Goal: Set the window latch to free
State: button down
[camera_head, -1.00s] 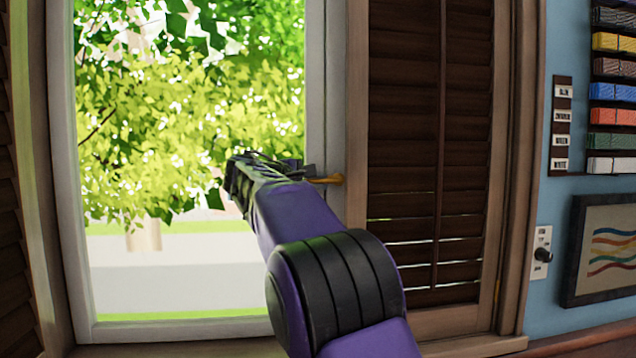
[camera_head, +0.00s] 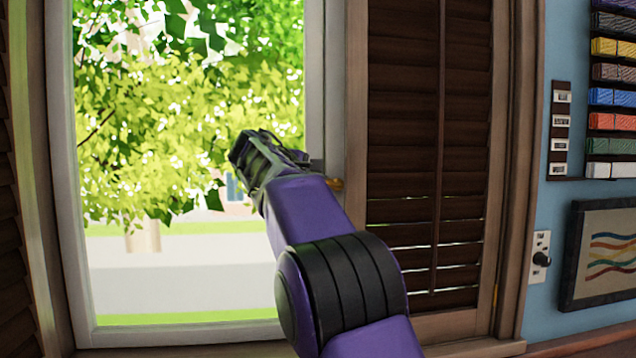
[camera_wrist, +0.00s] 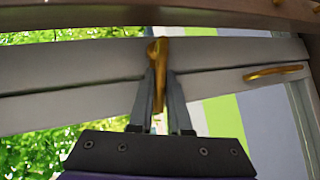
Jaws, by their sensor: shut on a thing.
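The window latch (camera_wrist: 158,55) is a brass-coloured lever on the grey-white window frame (camera_wrist: 85,68), in the middle of the wrist view. My gripper (camera_wrist: 160,84) is shut on the latch, with a grey finger on each side of it. In the head view my gripper is at the end of the purple arm, in front of the window's right side; its fingertips and grip are hidden there. A small brass piece (camera_head: 336,184) shows beside my arm at the right window frame, partly covered; I cannot tell if it is the held lever.
A second brass handle (camera_wrist: 273,72) lies along the frame at the right of the wrist view. A dark slatted shutter (camera_head: 415,120) stands right of the window. A wall switch (camera_head: 540,258) and a framed picture (camera_head: 603,255) are farther right.

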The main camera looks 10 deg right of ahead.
jog(key=c, duration=0.9)
grip_release()
jog(key=shift+o, duration=0.2)
jog(key=v, duration=1.7)
jog(key=shift+s+a+b, duration=0.2)
jog(key=shift+b, duration=0.25)
